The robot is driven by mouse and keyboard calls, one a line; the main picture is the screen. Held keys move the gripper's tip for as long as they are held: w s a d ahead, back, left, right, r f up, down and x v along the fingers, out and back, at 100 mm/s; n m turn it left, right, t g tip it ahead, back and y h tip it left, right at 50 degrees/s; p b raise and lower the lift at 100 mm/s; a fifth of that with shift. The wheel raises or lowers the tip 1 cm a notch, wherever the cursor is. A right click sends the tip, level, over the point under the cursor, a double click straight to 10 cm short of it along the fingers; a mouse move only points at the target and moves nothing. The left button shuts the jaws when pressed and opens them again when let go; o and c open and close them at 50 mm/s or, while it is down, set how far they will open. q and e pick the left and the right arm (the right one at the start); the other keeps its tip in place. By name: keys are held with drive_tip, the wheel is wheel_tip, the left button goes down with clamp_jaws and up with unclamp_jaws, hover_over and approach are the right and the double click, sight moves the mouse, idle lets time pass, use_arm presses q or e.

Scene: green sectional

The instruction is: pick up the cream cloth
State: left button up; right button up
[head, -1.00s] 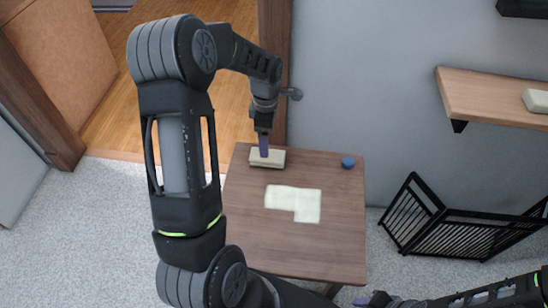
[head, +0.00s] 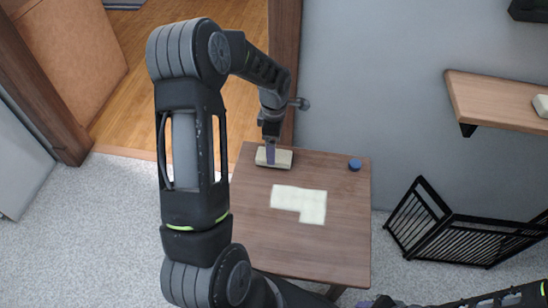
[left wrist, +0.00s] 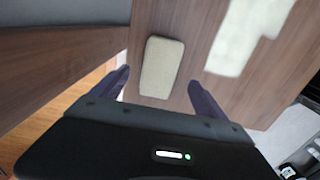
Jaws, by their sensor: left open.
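The flat, cream, L-shaped cloth (head: 300,202) lies on the brown wooden table (head: 265,240). Part of it shows at the upper right of the left wrist view (left wrist: 243,38). A thick beige rounded block (head: 283,160), perhaps a folded cloth or sponge, lies near the table's back left corner. My left gripper (head: 271,155) is over this block. In the left wrist view, the block (left wrist: 161,65) sits between the open fingers (left wrist: 158,78), with gaps at both sides. My right gripper (head: 366,303) barely shows at the bottom edge, and its jaws are unclear.
A small blue round object (head: 355,165) sits at the table's back right corner. A black folding rack (head: 465,235) stands on the carpet to the right. A wooden wall shelf (head: 490,100) holds a pale object. The table's front half is bare.

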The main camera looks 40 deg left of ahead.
use_arm(q)
wheel_tip(320, 180, down, 4)
drive_tip(key=shift+f, duration=0.2)
idle(0.5)
drive_tip(key=c, duration=1.5)
drive_tip(key=shift+o, duration=0.2)
drive_tip(key=shift+r, duration=0.15)
wheel_tip(320, 180, up, 10)
drive_tip(key=shift+p, duration=0.45)
